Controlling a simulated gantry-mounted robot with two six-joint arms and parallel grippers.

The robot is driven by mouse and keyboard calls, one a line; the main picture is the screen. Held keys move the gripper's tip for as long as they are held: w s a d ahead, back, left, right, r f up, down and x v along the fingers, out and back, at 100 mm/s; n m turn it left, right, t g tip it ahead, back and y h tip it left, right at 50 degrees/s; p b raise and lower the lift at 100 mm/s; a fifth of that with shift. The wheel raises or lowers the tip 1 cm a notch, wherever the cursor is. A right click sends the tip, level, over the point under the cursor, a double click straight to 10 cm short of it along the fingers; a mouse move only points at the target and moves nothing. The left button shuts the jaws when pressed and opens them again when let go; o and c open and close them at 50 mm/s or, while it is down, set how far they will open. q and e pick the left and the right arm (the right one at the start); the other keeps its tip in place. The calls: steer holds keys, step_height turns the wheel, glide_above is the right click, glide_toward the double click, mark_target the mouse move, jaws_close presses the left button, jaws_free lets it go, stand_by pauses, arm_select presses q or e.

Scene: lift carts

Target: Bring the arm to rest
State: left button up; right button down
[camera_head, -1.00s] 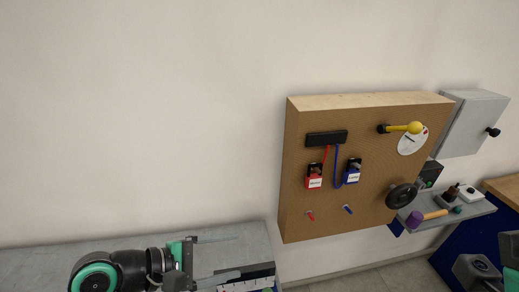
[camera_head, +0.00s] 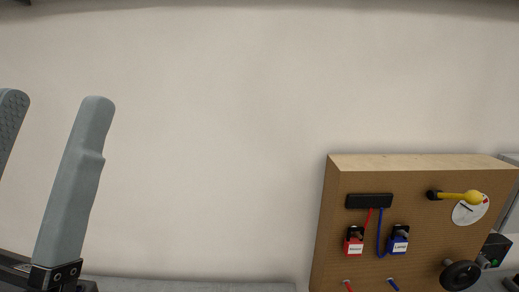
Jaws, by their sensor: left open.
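My left gripper (camera_head: 50,140) is large and close at the left edge of the head view. Its two grey fingers point up and stand wide apart, with only bare wall between them. It is open and holds nothing. One finger is partly cut off by the picture's left edge. My right gripper does not show.
A brown pegboard box (camera_head: 420,215) is at the lower right, well apart from the gripper. A grey surface (camera_head: 190,286) runs along the bottom. The wall between is clear.

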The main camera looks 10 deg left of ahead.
arm_select(q)
step_height(320, 180, up, 12)
steer(key=w+n+g+h+p, duration=0.1)
steer(key=w+g+p, duration=0.15)
steer(key=p, duration=1.15)
step_height(320, 180, down, 34)
steer(key=b, duration=3.4)
steer(key=shift+d+t, duration=0.3)
steer(key=shift+t, duration=0.15)
